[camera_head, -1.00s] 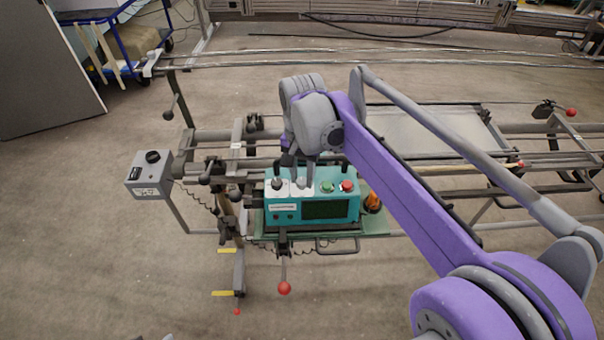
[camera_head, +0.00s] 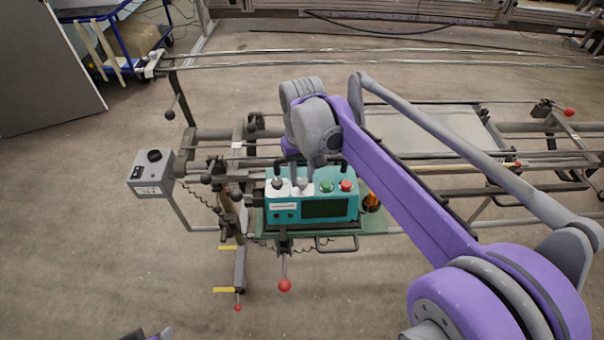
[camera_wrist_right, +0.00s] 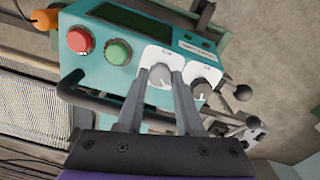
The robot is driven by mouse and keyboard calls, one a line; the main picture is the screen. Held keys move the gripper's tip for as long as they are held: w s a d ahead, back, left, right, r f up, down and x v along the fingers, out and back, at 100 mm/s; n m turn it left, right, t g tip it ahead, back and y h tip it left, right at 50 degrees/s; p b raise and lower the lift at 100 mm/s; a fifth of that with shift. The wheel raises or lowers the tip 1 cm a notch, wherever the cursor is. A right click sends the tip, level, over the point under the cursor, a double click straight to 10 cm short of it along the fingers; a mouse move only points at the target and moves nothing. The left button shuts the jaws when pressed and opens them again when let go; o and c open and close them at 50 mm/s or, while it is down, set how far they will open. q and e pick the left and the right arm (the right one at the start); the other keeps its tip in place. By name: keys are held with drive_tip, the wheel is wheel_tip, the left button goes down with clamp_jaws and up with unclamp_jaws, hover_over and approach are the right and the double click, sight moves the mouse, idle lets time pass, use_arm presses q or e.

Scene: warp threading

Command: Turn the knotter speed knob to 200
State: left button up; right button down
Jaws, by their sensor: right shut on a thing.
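The teal control box (camera_head: 335,209) stands on the bench frame. It has a grey knob (camera_wrist_right: 160,74) and a black-sided knob (camera_wrist_right: 201,88), each on a white plate. The plate labels are too small to read, so I cannot tell the knob's setting. My right gripper (camera_wrist_right: 163,82) is shut on the grey knob, one finger on each side. In the head view, my right wrist hangs over the box and partly hides this knob (camera_head: 302,185). A small part of my left gripper (camera_head: 155,334) shows at the bottom edge; its jaws cannot be made out.
A green button (camera_head: 326,186) and a red button (camera_head: 347,185) sit right of the knobs. A black handle (camera_wrist_right: 75,95) runs close beside my right fingers. A grey box (camera_head: 151,173) with a black knob stands at the left. A red-ball lever (camera_head: 284,285) hangs in front.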

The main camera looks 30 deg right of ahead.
sight(302, 180)
drive_tip(key=shift+n, duration=0.3)
drive_tip(key=c, duration=0.5)
unclamp_jaws()
drive_tip(key=shift+c, duration=0.2)
wheel_tip(302, 180, up, 11)
drive_tip(key=shift+p, duration=0.4)
drive_tip(key=shift+f, duration=0.1)
